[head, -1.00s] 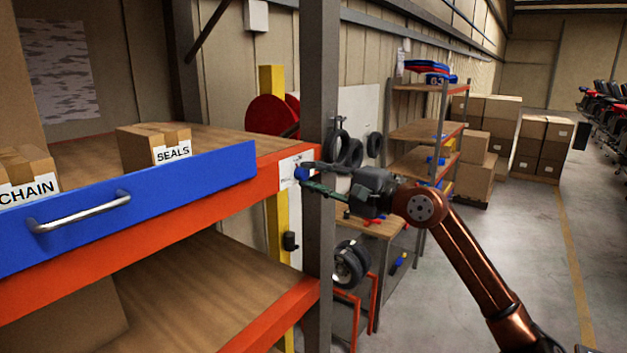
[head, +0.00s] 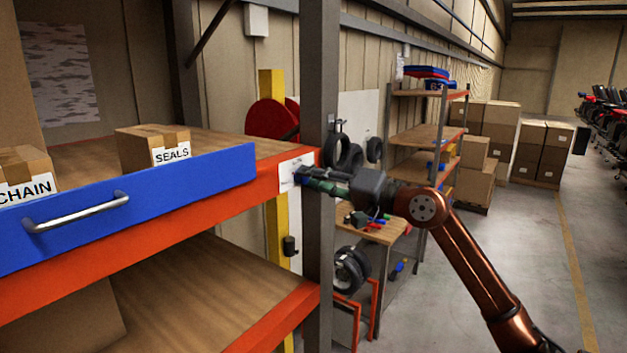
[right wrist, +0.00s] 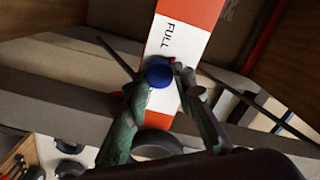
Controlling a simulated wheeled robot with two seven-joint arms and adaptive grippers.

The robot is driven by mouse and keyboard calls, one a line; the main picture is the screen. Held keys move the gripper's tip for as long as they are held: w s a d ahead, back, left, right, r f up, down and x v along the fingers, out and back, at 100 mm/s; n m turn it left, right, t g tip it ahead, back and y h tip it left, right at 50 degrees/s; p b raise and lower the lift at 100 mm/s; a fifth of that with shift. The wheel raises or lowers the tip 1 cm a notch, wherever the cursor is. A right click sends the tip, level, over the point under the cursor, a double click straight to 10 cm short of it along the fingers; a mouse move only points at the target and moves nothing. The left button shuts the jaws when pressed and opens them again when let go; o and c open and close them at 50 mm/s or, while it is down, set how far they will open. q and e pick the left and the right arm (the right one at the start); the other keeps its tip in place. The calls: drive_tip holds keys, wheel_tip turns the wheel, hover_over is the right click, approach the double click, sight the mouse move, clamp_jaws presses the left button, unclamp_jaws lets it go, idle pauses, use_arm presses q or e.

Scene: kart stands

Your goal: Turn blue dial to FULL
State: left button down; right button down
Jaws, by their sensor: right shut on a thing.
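The blue dial (right wrist: 159,73) sits on a white label plate (right wrist: 179,45) on the orange shelf end. The word FULL is printed on the plate above the dial in the right wrist view. My right gripper (right wrist: 161,84) is shut on the dial, with a green finger on each side of it. In the head view my right gripper (head: 312,181) is at the white plate (head: 290,170) by the grey post, and its fingers largely hide the dial. The dial's pointer direction cannot be made out. My left gripper is not in view.
A grey upright post (head: 318,90) stands right beside the gripper. A blue drawer front (head: 190,185) with a metal handle (head: 80,212) and a box marked SEALS (head: 155,147) are to the left. Open floor (head: 520,250) lies to the right.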

drive_tip(key=shift+a+f, duration=0.1)
drive_tip(key=shift+f, duration=0.1)
idle(0.3)
drive_tip(key=c, duration=2)
unclamp_jaws()
drive_tip(key=o, duration=0.4)
drive_tip(key=shift+r, duration=0.1)
drive_tip(key=v, duration=1.2)
drive_tip(key=shift+s, duration=0.15)
